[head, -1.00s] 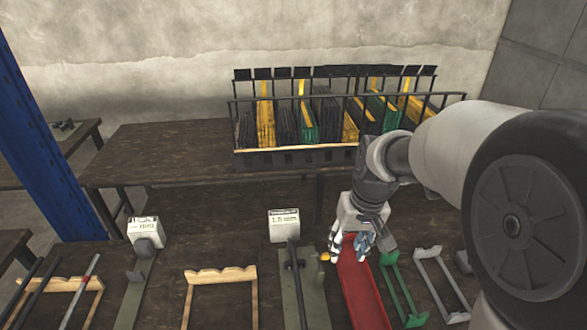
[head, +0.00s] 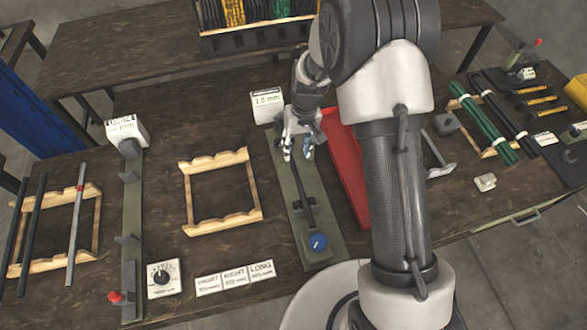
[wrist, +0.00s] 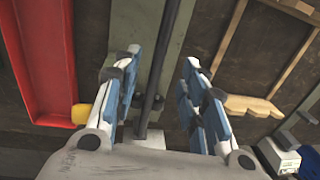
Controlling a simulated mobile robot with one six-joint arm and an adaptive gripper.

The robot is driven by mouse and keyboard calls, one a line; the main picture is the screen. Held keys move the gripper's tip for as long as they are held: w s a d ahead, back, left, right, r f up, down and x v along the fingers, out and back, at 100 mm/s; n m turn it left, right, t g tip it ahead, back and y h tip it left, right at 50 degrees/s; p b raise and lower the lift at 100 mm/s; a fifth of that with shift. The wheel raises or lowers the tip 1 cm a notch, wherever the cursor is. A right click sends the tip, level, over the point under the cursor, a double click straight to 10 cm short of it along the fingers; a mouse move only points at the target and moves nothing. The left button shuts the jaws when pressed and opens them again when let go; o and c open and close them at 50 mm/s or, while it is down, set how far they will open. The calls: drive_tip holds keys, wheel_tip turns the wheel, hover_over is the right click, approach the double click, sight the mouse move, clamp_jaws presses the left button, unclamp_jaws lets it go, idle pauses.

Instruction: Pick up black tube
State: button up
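A long thin black tube (wrist: 158,70) runs along the middle press's green plate (wrist: 180,40) in the wrist view. It also shows in the head view (head: 300,188), near a blue knob. I cannot tell whether it is loose or fixed to the press. My gripper (wrist: 163,58) is open, with one finger on each side of the tube and visible gaps between. In the head view my gripper (head: 298,148) is over the far part of the plate. My arm hides part of the bench.
A red tray (head: 345,165) lies right of the press. A wooden rack (head: 222,193) is on its left. Another wooden rack (head: 95,235) holds black and grey tubes at far left. Green and black tubes (head: 500,105) lie at right. A white 1.0 mm sign (head: 266,105) stands behind.

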sight(294, 164)
drive_tip(key=f, duration=0.2)
drive_tip(key=f+b, duration=0.1)
drive_tip(key=f, duration=0.1)
drive_tip(key=f+b, duration=0.1)
drive_tip(key=f, duration=0.2)
drive_tip(key=shift+s+a, duration=0.2)
drive_tip(key=shift+a, duration=0.15)
drive_tip(key=shift+r, duration=0.1)
drive_tip(key=shift+c, duration=0.3)
clamp_jaws()
